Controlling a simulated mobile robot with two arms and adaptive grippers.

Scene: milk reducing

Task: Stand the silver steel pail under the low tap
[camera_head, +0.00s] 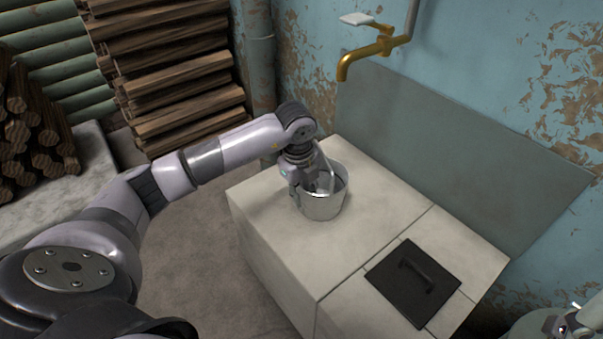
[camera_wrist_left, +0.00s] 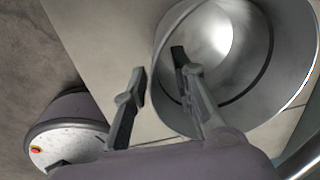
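The silver steel pail (camera_head: 323,205) stands upright on the pale stone counter, near its back left part. It also shows in the left wrist view (camera_wrist_left: 225,100), seen into its open mouth, and no contents are plain. My left gripper (camera_head: 308,185) is at the pail's left rim. In the left wrist view the left gripper (camera_wrist_left: 158,68) has one finger inside the pail and one outside, with a gap around the wall. A brass tap (camera_head: 366,54) with a white lever is on the blue wall, up and to the right of the pail. My right gripper is not in view.
The pale counter (camera_head: 375,230) is bare around the pail. A black square lid with a handle (camera_head: 413,283) lies in its right part. A grey panel (camera_head: 450,150) covers the wall behind. Firewood (camera_head: 180,80) is stacked at the back left. A greyish rounded object (camera_head: 545,325) is cut off at bottom right.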

